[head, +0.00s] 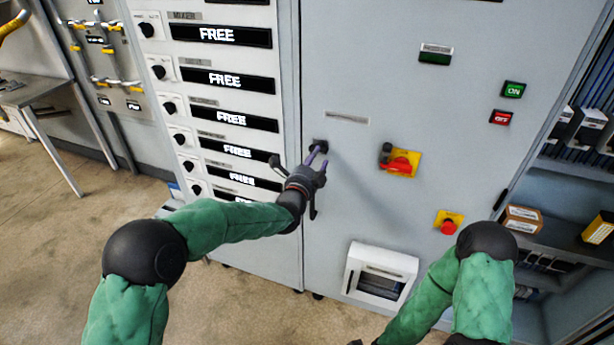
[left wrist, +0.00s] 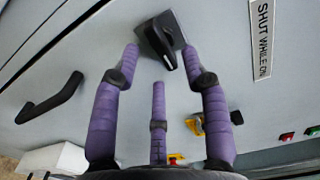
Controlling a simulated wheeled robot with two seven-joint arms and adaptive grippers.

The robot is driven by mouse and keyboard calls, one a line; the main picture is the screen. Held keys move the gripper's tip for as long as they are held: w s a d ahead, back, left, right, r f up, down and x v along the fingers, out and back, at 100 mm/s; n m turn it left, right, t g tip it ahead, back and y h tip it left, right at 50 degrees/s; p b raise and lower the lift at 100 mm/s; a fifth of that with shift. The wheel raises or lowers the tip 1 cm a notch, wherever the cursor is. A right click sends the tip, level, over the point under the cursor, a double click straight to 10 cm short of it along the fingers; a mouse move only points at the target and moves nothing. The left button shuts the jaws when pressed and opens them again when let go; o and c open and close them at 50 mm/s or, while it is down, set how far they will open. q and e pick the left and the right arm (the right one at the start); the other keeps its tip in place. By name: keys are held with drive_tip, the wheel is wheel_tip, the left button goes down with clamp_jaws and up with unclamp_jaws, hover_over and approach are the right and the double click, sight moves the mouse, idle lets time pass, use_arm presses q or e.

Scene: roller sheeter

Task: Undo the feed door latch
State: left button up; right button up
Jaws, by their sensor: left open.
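The latch is a small black turn knob (head: 320,145) at the left edge of the grey door panel (head: 370,60). In the left wrist view the knob (left wrist: 163,42) sits on a dark square plate, and its lever points down in that picture. A white label (left wrist: 262,38) beside it reads SHUT WHILE ON. My left gripper (head: 319,163) is open at the knob. Its purple fingers (left wrist: 163,60) show on either side of the knob and below it, with nothing held. I cannot tell whether a fingertip touches.
A black bar handle (left wrist: 50,98) is on the panel near the gripper. A red switch on a yellow plate (head: 400,162) and a red button (head: 448,226) are to the right. A white box (head: 380,272) juts out low. Labelled FREE rows (head: 230,119) line the left cabinet.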

use_arm(q)
drive_tip(key=v, duration=0.9)
drive_tip(key=shift+f, duration=0.1)
idle(0.5)
drive_tip(key=s+a+f+n+g+y, duration=0.1)
drive_tip(key=s+a+f+n+g, duration=0.2)
drive_tip(key=f, duration=0.6)
drive_tip(key=s+f+n+g, duration=0.25)
drive_tip(key=f+n, duration=0.25)
drive_tip(key=f, duration=0.5)
drive_tip(key=s+a+f+n+g+y, duration=0.1)
drive_tip(key=s+a+f+n+g, duration=0.2)
drive_tip(key=f, duration=0.6)
drive_tip(key=s+f+n+g, duration=0.4)
drive_tip(key=s+f+n, duration=0.2)
drive_tip(key=s, duration=0.6)
drive_tip(key=s+f+n+g, duration=0.4)
drive_tip(key=s+f+n, duration=0.3)
drive_tip(key=s, duration=0.6)
wheel_tip(320, 180, down, 2)
drive_tip(key=shift+s+a+f, duration=0.2)
drive_tip(key=shift+s+a, duration=0.05)
drive_tip(key=shift+a, duration=0.15)
